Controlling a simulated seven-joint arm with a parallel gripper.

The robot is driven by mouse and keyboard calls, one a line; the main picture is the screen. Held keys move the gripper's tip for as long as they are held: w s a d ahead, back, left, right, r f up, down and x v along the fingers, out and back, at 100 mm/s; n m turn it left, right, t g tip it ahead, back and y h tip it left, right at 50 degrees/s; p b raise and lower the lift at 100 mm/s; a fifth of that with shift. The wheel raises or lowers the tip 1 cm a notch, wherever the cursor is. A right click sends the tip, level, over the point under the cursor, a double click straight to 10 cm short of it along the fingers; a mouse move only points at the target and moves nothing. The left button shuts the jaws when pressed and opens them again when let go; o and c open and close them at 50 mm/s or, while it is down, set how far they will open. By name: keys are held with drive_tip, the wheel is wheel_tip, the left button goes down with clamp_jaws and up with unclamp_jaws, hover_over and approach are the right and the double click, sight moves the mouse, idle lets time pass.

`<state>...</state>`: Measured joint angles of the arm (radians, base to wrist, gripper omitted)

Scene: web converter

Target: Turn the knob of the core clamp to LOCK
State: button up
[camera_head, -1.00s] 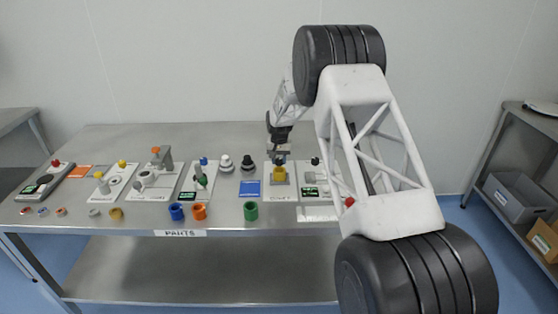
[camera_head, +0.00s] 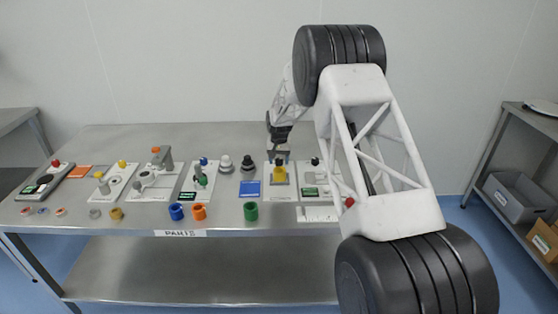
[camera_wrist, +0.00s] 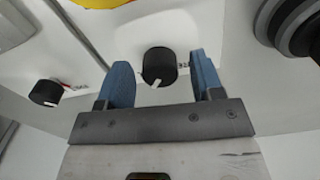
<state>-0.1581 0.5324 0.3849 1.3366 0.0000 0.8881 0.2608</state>
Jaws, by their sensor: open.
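A black knob (camera_wrist: 159,66) with a white pointer mark shows in the wrist view on a pale panel (camera_wrist: 125,42). Its pointer points down and slightly left. Small lettering beside it on the right is partly hidden and not readable. My gripper (camera_wrist: 160,72) is open, with one blue finger on each side of this knob; I cannot tell whether they touch it. In the head view my gripper (camera_head: 279,154) is over the far part of a pale plate with a yellow part (camera_head: 280,173) on it. The knob is not clear there.
A second black knob (camera_wrist: 45,92) is left of the gripper, across a panel gap. A dark round part (camera_wrist: 292,24) is at upper right. On the table (camera_head: 220,138), several fixtures flank the plate, with loose coloured rings along the front edge. The back of the table is clear.

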sight(280, 160)
wheel_tip(280, 160, up, 8)
drive_tip(key=shift+f, duration=0.25)
drive_tip(key=shift+r, duration=0.15)
idle(0.5)
drive_tip(key=shift+s+d+r, duration=0.1)
drive_tip(key=shift+s+r, duration=0.1)
drive_tip(key=shift+r, duration=0.05)
drive_tip(key=s+d+r, duration=0.3)
drive_tip(key=s+r, duration=0.5)
drive_tip(key=s, duration=0.2)
drive_tip(key=s+d+r+t, duration=0.1)
drive_tip(key=s+d+r, duration=0.3)
drive_tip(key=s+r, duration=0.45)
drive_tip(key=s+d+r, duration=0.3)
drive_tip(key=s+r, duration=0.3)
drive_tip(key=s, duration=0.6)
drive_tip(key=s+d+f, duration=0.1)
drive_tip(key=s+d, duration=0.1)
drive_tip(key=s, duration=1.6)
drive_tip(key=s+d+n+t, duration=0.1)
drive_tip(key=s+d, duration=0.2)
drive_tip(key=s, duration=1.5)
drive_tip(key=shift+s+d+f+t, duration=0.3)
drive_tip(key=shift+s+d+f, duration=0.05)
drive_tip(key=shift+s, duration=0.05)
